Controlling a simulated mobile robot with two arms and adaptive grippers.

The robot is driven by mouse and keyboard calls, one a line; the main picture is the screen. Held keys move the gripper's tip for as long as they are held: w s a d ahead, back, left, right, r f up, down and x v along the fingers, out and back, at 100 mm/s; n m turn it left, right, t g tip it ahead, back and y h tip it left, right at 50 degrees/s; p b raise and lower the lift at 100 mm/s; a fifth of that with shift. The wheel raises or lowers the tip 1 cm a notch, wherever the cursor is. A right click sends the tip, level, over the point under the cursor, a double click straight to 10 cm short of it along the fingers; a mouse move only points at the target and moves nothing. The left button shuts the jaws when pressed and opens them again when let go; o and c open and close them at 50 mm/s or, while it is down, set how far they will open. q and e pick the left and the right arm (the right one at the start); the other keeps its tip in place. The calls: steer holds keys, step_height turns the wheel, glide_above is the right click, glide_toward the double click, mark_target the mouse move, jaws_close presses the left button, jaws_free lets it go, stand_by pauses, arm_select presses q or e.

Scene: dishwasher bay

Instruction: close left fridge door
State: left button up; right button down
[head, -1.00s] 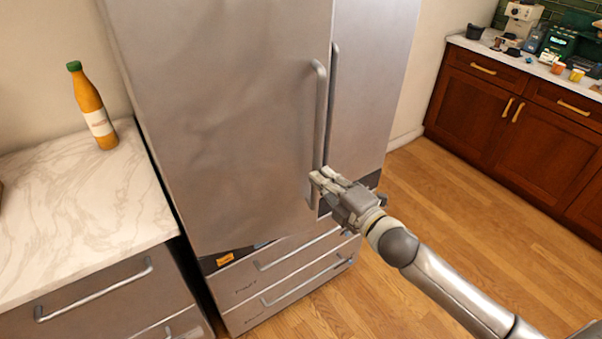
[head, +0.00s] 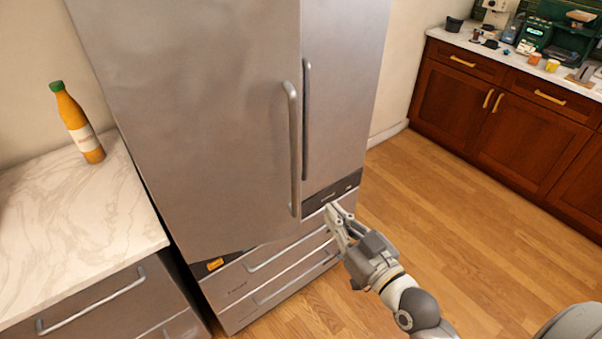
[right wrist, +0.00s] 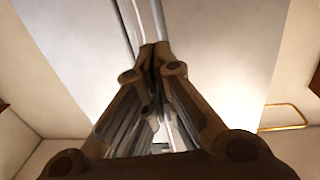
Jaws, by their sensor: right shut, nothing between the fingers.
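The left fridge door (head: 200,130) is a tall steel panel with a vertical bar handle (head: 292,150) near its right edge. Its lower right corner sits slightly forward of the right fridge door (head: 343,90) and hides part of the dark strip below, so it looks a little ajar. My right gripper (head: 336,214) is shut and empty, just right of and below the handle's lower end, apart from it in the head view. The right wrist view shows its fingertips (right wrist: 152,58) together, with pale door surfaces beyond. My left gripper is not in view.
Two freezer drawers with bar handles (head: 290,252) lie below the doors. A marble counter (head: 85,225) with an orange bottle (head: 78,125) stands at the left. Brown cabinets (head: 485,110) stand at the back right. Open wooden floor (head: 430,200) lies between.

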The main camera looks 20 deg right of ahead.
mark_target(296, 172)
steer(key=p+x, duration=0.4)
steer(key=x, duration=0.9)
steer(key=shift+w+r+p, duration=0.1)
steer(key=shift+w+p, duration=0.05)
steer(key=shift+p, duration=0.2)
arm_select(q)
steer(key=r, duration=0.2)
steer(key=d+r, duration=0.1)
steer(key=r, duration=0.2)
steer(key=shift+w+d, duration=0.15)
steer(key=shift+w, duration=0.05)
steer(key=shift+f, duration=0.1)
